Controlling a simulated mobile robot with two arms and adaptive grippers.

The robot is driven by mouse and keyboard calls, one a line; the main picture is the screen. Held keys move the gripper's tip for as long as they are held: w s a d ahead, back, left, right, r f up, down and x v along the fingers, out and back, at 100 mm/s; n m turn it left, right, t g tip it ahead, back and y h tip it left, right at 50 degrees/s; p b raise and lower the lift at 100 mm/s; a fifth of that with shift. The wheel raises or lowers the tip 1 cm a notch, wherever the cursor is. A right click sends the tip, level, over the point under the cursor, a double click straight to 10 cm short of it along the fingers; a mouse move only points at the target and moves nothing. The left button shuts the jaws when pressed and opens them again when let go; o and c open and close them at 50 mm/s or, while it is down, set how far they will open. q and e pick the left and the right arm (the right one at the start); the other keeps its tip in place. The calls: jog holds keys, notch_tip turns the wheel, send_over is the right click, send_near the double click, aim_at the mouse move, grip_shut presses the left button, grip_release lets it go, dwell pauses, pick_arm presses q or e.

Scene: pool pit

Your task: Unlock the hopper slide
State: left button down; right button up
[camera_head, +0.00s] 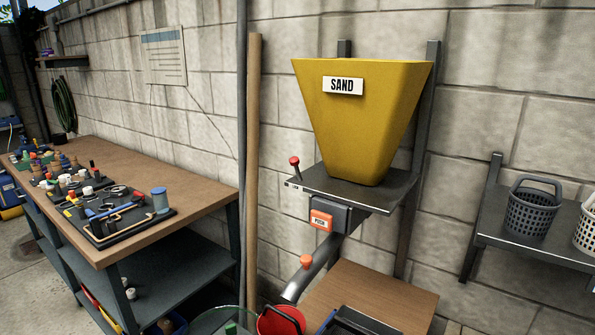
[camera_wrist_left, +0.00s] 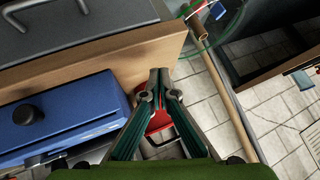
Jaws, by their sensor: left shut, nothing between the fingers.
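The yellow hopper (camera_head: 362,110) with a SAND sign stands on a dark grey bracket shelf on the block wall. A lever with a red knob (camera_head: 294,161) rises from the shelf's left corner. Under the shelf is a grey housing with an orange labelled block (camera_head: 321,219) on its front; its lettering is too small to read surely. A metal spout (camera_head: 298,280) slopes down-left below it, with an orange knob (camera_head: 306,261). My left gripper (camera_wrist_left: 159,76) shows only in the left wrist view, shut and empty, away from the hopper parts. My right gripper is in neither view.
Below the spout are a red bucket (camera_head: 279,322) and a wooden top (camera_head: 375,300). A workbench (camera_head: 205,192) with tools stands left, a wooden pole (camera_head: 254,170) between. Baskets (camera_head: 533,208) sit on a right shelf. The left wrist view shows a blue box (camera_wrist_left: 62,122) beside my gripper.

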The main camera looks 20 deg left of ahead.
pick_arm(q)
jog(key=w+a+r+m+t, duration=0.3)
jog(key=w+r+m+t, duration=0.45)
jog(key=w+r, duration=1.05)
jog(key=w+d+r+m+t+h, duration=0.2)
jog(key=r+m+h, duration=0.2)
jog(key=r, duration=0.3)
jog(key=w+d+r+m+t+h, duration=0.2)
jog(key=r+m+h, duration=0.3)
jog(key=r, duration=0.3)
jog(key=shift+w+d+r+m+t, duration=0.25)
jog(key=shift+w+d+m+t, duration=0.15)
jog(key=shift+d+m+t, duration=0.35)
jog(key=shift+a, duration=0.2)
jog(key=p, duration=0.3)
send_near(297, 170)
jog(key=d+r, duration=0.4)
jog(key=d, duration=0.1)
jog(key=shift+w+a+r+p, duration=0.15)
jog(key=shift+w+a, duration=0.2)
jog(key=shift+w, duration=0.3)
jog(key=shift+w+a+r+p, duration=0.2)
jog(key=shift+w+a, duration=0.2)
jog(key=shift+w, duration=0.2)
jog(key=shift+w+a+r+p, duration=0.15)
jog(key=shift+w+a, duration=0.2)
jog(key=shift+w, duration=0.3)
